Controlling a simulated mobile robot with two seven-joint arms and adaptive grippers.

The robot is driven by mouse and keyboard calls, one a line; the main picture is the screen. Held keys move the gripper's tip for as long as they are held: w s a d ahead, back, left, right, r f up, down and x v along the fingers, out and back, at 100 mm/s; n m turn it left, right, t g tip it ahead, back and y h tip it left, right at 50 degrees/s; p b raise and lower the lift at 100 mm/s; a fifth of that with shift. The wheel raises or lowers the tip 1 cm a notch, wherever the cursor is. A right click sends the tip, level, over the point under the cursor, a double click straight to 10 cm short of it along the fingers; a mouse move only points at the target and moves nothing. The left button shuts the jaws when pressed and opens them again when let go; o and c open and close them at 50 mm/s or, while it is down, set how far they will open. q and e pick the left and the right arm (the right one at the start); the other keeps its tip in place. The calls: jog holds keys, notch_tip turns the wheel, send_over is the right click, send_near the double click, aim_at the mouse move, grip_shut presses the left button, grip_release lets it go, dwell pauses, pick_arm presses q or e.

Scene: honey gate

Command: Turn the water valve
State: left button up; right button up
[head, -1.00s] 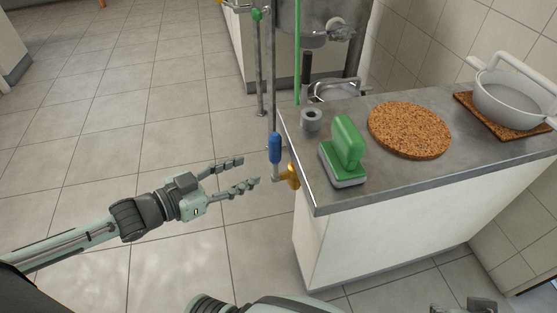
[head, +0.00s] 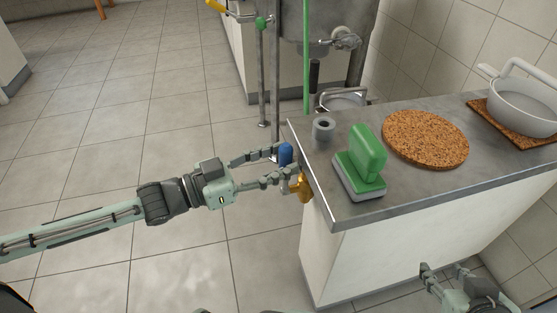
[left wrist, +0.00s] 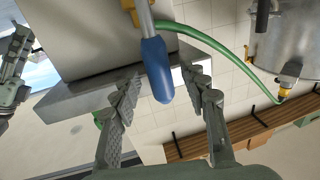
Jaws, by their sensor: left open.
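The water valve has a blue handle (head: 286,154) and a brass body (head: 304,186) at the left end of the counter. In the left wrist view the blue handle (left wrist: 158,70) hangs from a grey lever, with the brass part (left wrist: 130,8) at the top. My left gripper (head: 284,163) is open, its fingers on either side of the blue handle. In the left wrist view the handle shows between the open fingers (left wrist: 163,88); I cannot tell whether they touch it. My right gripper (head: 445,268) is open and empty, low at the bottom right.
On the counter (head: 345,217) stand a green-handled scrubber (head: 367,155), a grey ring (head: 323,129), a round cork mat (head: 425,138) and a white pot (head: 520,105). A green hose (head: 306,60) runs near a metal tank (head: 330,22). The tiled floor at left is clear.

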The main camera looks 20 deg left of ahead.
pick_arm(q)
jog(key=shift+w+d, duration=0.1)
jog(key=shift+c, duration=0.2)
grip_shut()
